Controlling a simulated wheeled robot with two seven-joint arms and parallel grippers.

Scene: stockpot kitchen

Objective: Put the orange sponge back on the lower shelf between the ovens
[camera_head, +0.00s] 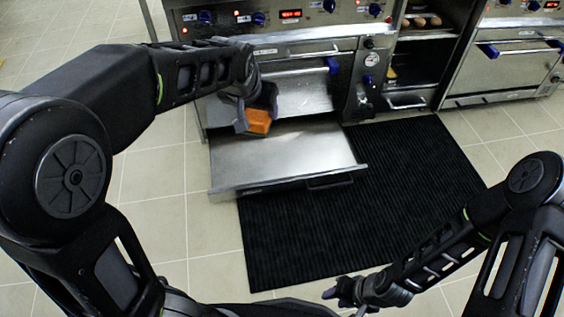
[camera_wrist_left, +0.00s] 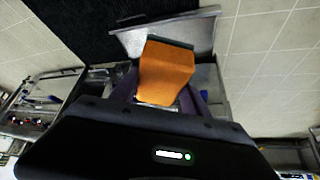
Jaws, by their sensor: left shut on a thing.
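The orange sponge (camera_head: 258,122) is held in my left gripper (camera_head: 257,110), above the pulled-out steel drawer in the head view. In the left wrist view the sponge (camera_wrist_left: 167,72) sits between the two fingers of my left gripper (camera_wrist_left: 158,92). The lower shelf (camera_head: 418,75) is in the dark open bay between the ovens, to the right of the sponge and well apart from it. Its inside is only partly visible. My right gripper (camera_head: 345,291) is low near the front edge of the mat, far from the sponge; its finger opening is unclear.
The open drawer (camera_head: 285,160) juts out below the left oven (camera_head: 300,85). The right oven (camera_head: 515,65) is shut. Several bread rolls (camera_head: 422,21) lie on the upper shelf. A black ribbed mat (camera_head: 370,200) covers the clear floor in front.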

